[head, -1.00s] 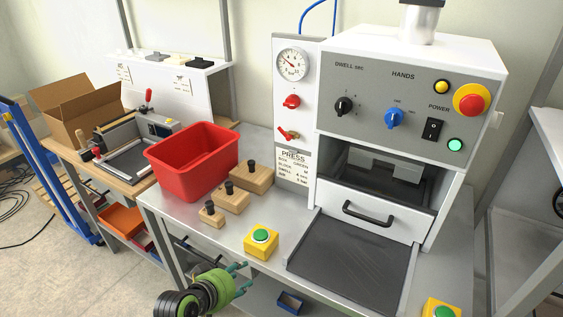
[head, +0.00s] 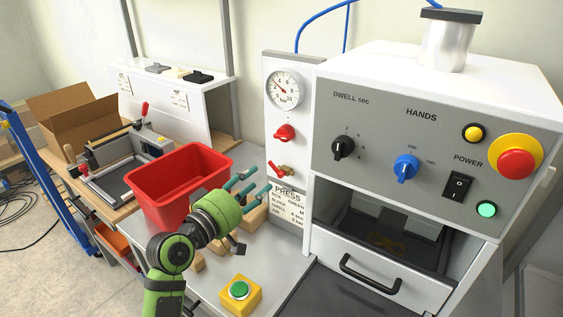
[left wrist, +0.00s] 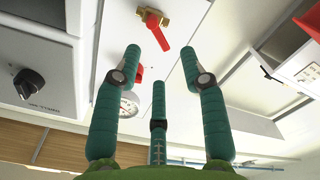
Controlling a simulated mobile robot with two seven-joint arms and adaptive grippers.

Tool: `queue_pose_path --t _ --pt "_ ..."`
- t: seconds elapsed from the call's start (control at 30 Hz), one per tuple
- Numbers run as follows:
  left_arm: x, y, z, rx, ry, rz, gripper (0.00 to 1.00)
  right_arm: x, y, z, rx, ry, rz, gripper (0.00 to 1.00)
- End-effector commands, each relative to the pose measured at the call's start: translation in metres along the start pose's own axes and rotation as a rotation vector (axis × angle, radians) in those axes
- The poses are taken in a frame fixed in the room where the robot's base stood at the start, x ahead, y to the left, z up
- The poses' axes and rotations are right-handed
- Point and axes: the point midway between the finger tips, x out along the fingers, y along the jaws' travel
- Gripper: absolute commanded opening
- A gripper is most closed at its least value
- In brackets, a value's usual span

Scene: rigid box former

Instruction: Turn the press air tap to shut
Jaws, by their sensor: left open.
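The air tap (head: 283,171), brass with a red lever, is low on the white panel (head: 268,108) beside the press, under a red knob (head: 285,132) and a pressure gauge (head: 286,90). In the left wrist view the tap's red lever (left wrist: 155,32) slants away from its brass body. My left gripper (head: 258,181) is open and empty. Its teal fingers point at the panel, just left of and below the tap, apart from it. In the left wrist view the left gripper (left wrist: 160,58) has its fingertips spread just short of the tap. My right gripper is out of view.
The press (head: 430,120) stands right of the panel, its drawer handle (head: 370,272) jutting out. A red bin (head: 180,185) and wooden blocks sit behind my left arm. A yellow box with a green button (head: 240,292) is at the bench front.

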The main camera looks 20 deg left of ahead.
Motion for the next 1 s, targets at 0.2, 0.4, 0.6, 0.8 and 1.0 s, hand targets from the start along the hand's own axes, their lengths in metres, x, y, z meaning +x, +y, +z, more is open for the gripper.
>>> queue_pose_path --t 0.2,0.4,0.6,0.8,1.0 --pt "0.030 0.003 -0.002 -0.007 0.001 0.004 0.42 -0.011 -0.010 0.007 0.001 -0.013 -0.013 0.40" --pt "0.057 0.002 -0.002 -0.004 0.002 0.003 0.42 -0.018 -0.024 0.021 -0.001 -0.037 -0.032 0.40" --pt "0.068 0.001 0.000 -0.001 0.000 0.002 0.42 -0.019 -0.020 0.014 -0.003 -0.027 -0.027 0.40" --pt "0.068 0.001 0.000 -0.001 0.001 0.002 0.42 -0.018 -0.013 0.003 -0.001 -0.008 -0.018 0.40" --pt "0.068 0.001 0.000 -0.001 0.000 0.002 0.00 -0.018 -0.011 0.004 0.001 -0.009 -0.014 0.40"
